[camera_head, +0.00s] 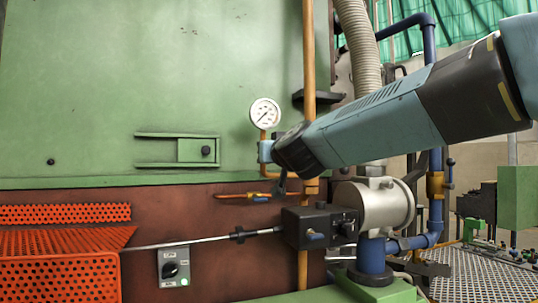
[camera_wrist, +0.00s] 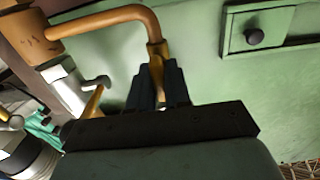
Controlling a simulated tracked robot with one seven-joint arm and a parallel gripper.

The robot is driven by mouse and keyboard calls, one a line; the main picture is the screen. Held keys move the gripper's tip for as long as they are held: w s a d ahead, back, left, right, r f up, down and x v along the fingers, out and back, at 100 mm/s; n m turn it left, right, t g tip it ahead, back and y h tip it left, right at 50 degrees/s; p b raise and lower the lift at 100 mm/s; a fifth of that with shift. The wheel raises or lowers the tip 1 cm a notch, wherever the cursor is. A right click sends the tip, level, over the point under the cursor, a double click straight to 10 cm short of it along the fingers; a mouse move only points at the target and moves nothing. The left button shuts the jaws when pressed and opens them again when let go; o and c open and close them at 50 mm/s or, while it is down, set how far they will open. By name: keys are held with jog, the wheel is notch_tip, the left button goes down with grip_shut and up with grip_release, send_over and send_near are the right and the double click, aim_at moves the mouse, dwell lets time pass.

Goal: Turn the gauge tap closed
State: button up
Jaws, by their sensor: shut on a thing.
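The round white gauge (camera_head: 265,113) stands against the green furnace wall, with a short copper stem below it. My gripper (camera_head: 265,151) is just under the gauge, at the end of my arm coming from the right. In the wrist view the two dark fingers of my gripper (camera_wrist: 160,80) are shut on the brass-coloured gauge tap (camera_wrist: 158,72), at the end of a bent copper pipe (camera_wrist: 110,18). The fingers hide most of the tap and its handle, so its angle cannot be told.
An upright orange pipe (camera_head: 309,60) runs close to the right of the gauge. A small tap with a blue handle (camera_head: 259,199) sits below. A sliding latch (camera_head: 195,150) is on the wall at left. A black box (camera_head: 305,228) and a grey cylinder (camera_head: 372,208) stand below my arm.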

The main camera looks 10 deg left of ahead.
jog(key=shift+m, duration=0.3)
grip_shut()
jog(key=m, duration=0.4)
jog(key=shift+d+m, duration=0.15)
jog(key=shift+m, duration=0.15)
jog(key=m, duration=0.4)
jog(key=shift+w+f, duration=0.1)
jog(key=shift+d+f+m, duration=0.1)
jog(key=shift+f+m, duration=0.05)
jog(key=shift+m, duration=2.05)
jog(key=shift+f+m, duration=0.15)
jog(key=shift+m, duration=2.05)
jog(key=shift+f, duration=0.1)
jog(key=o, duration=0.6)
grip_release()
jog(key=shift+w, duration=0.1)
jog(key=shift+c, duration=0.2)
jog(key=shift+o, duration=0.5)
jog(key=shift+r, duration=0.2)
